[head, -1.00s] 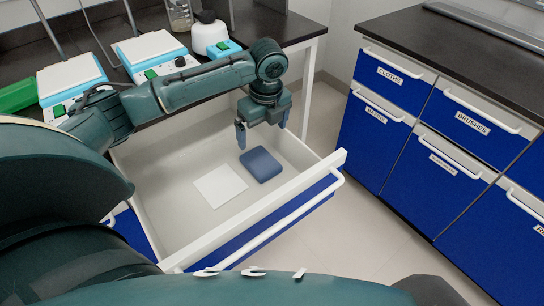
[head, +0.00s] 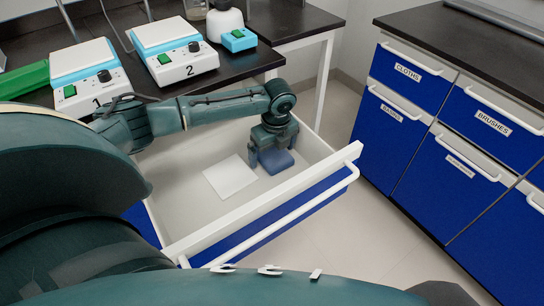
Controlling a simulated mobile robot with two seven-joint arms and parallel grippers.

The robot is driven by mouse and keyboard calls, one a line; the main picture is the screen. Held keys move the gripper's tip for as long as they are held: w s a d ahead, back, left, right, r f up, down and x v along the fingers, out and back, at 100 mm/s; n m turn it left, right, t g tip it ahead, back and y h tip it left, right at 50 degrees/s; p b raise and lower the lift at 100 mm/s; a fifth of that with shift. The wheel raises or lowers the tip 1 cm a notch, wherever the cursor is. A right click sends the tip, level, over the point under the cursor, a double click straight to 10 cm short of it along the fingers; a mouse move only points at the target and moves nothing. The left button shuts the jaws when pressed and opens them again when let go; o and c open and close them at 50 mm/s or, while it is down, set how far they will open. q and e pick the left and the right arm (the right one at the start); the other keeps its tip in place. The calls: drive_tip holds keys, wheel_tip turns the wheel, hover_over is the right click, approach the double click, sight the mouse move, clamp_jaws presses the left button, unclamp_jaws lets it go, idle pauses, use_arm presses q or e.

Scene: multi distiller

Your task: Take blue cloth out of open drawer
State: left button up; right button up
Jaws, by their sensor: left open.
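The blue cloth (head: 275,162), a folded block, lies in the open drawer (head: 178,205), toward its right side. A flat white cloth or sheet (head: 230,177) lies to its left on the drawer floor. My left gripper (head: 272,157) is lowered into the drawer at the blue cloth, fingers pointing down and apart. One finger is at the cloth's left edge and the other at its right side; whether they touch it I cannot tell. My right gripper is not in view.
Hotplates marked 1 (head: 92,78) and 2 (head: 175,50) stand on the dark bench behind the drawer. A green box (head: 24,80) is at the left. The drawer's front wall (head: 270,203) stands before the cloths. Closed blue cabinets (head: 410,75) are at the right.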

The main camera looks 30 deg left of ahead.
use_arm(q)
drive_tip(key=c, duration=1.1)
drive_tip(key=shift+o, duration=0.2)
drive_tip(key=shift+r, duration=0.15)
